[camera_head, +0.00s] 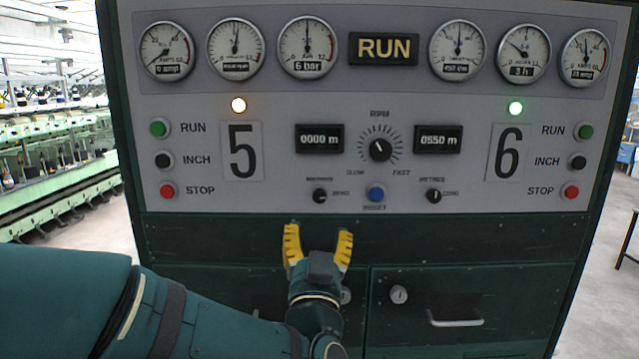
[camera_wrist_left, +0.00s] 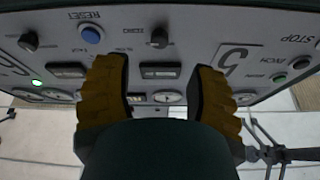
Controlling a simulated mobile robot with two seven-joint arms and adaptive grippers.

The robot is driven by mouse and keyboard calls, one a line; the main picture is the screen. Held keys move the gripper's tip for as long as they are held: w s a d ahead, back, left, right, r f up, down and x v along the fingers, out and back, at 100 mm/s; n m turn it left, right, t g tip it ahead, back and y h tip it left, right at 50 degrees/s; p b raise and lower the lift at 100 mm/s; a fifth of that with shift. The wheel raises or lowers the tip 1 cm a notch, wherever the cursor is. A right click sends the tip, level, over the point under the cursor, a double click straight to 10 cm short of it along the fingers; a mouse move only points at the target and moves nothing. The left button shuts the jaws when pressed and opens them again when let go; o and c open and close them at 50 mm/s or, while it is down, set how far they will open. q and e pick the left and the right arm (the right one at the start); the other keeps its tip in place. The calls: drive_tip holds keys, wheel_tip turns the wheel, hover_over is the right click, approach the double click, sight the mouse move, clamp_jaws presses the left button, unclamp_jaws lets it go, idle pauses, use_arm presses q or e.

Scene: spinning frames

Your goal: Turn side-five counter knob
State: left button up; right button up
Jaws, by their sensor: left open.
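The side-five counter knob (camera_head: 319,196) is a small black knob on the grey panel, below the side-five counter (camera_head: 320,138), which reads 0000 m. In the left wrist view the panel appears upside down, and the knob (camera_wrist_left: 160,38) shows beyond the gap between the fingers. My left gripper (camera_head: 318,231) has yellow ridged fingers. It is open and empty, in front of the dark green strip just below the knob and apart from it. The fingers (camera_wrist_left: 158,68) stand wide apart in the left wrist view. My right gripper is not in view.
The blue reset button (camera_head: 376,193) is right of the knob, with the larger RPM knob (camera_head: 380,150) above and the side-six knob (camera_head: 434,196) farther right. Run, inch and stop buttons (camera_head: 167,191) line the left side. Dark green drawers (camera_head: 470,290) with handles lie below.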

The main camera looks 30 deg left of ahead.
sight(320, 200)
use_arm(q)
drive_tip(key=shift+p+x, duration=2.05)
drive_tip(key=shift+p, duration=0.6)
drive_tip(key=x, duration=0.3)
drive_tip(key=shift+w+a+r, duration=0.1)
drive_tip(key=shift+w+a, duration=0.05)
drive_tip(key=shift+w, duration=0.1)
drive_tip(key=shift+w+a+r+p, duration=0.2)
drive_tip(key=shift+w+a+p, duration=0.1)
drive_tip(key=shift+w, duration=0.2)
drive_tip(key=shift+c, duration=0.5)
clamp_jaws()
